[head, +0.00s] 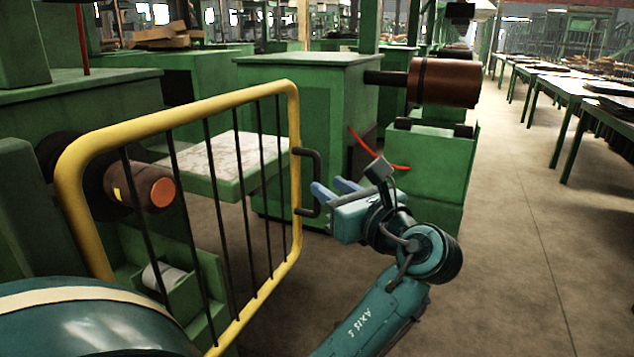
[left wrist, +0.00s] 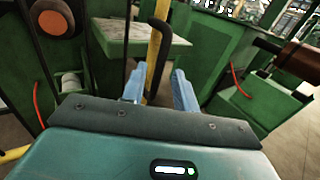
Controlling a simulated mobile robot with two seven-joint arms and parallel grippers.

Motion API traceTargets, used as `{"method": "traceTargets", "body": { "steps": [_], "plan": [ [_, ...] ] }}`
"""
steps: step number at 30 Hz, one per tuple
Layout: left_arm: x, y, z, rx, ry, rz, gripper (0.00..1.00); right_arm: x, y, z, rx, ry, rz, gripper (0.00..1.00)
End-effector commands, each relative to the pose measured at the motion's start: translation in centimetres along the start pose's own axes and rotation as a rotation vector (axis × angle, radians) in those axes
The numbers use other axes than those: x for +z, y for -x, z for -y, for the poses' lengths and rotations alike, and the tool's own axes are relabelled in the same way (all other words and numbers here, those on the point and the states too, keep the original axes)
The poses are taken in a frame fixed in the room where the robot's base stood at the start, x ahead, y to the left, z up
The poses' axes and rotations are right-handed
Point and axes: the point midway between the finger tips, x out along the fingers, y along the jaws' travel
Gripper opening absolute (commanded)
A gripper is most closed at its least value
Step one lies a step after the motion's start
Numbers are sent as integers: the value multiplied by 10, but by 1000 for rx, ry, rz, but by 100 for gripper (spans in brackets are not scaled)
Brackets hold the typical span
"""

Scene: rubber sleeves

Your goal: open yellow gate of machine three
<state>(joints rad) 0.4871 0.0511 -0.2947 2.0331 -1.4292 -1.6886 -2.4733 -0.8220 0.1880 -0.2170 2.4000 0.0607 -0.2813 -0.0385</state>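The yellow gate (head: 176,115) is a yellow tube frame with thin black bars, standing at the left in the head view. Its dark handle (head: 317,165) is on the right post; the handle also shows in the left wrist view (left wrist: 158,42). My left gripper (head: 331,187) has blue fingers and is open, its tips at the handle's lower half. In the left wrist view, the handle runs down between the spread fingers (left wrist: 158,85); I cannot tell if either finger touches it. My right gripper is not in view.
Behind the gate is a green machine with a brown, orange-ended roller (head: 150,187) and a pale-topped table (head: 215,158). Another green machine with a reddish-brown roller (head: 444,82) stands beyond my gripper. Bare floor (head: 510,230) lies to the right, with long tables (head: 595,95) farther back.

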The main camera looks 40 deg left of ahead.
Motion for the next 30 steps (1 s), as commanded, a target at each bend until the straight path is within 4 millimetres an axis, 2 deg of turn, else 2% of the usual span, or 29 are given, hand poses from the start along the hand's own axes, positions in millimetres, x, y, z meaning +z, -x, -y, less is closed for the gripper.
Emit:
{"method": "traceTargets", "body": {
  "steps": [3, 9, 21, 30],
  "plan": [
    [-1, -24, 0, 3, 0, 2, 30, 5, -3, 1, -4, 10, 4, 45],
    [-1, -47, 0, 0, -1, 1, 30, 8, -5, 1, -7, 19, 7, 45],
    [0, -53, 0, -1, 0, -1, 29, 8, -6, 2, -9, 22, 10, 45],
    [0, -53, 0, -1, 0, -1, 4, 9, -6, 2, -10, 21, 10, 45]
  ]
}}
